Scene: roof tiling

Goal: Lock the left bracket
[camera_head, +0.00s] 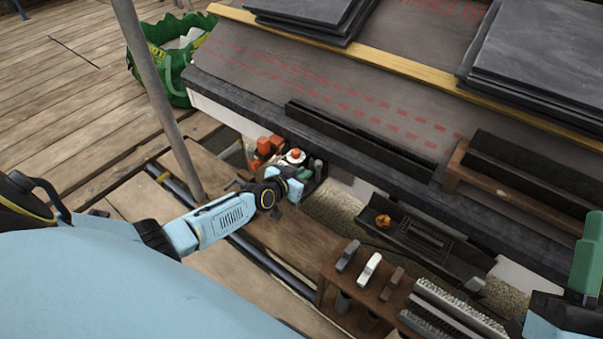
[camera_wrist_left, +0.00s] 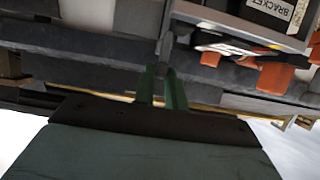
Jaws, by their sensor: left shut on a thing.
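My left gripper (camera_head: 300,174) is at the front edge of the roof, beside a dark bracket holder with a white-and-orange top piece (camera_head: 294,156). In the left wrist view its green fingers (camera_wrist_left: 166,80) are close together on a small grey piece (camera_wrist_left: 167,48). I cannot tell for sure whether this piece is the left bracket's lock. A box with a "BRACKET" label (camera_wrist_left: 274,8) shows at the top of that view. Orange parts (camera_head: 265,147) sit just left of the holder; they also show in the wrist view (camera_wrist_left: 272,78). My right gripper (camera_head: 585,252) is only partly in view at the right edge.
A dark gutter length (camera_head: 360,139) lies along the roof edge, another (camera_head: 535,168) to the right. A dark tray (camera_head: 425,240) holds an orange item. A wooden rack (camera_head: 335,280) holds tools near a brush. A grey pole (camera_head: 158,90) stands left of my gripper; slates (camera_head: 545,60) lie on the roof.

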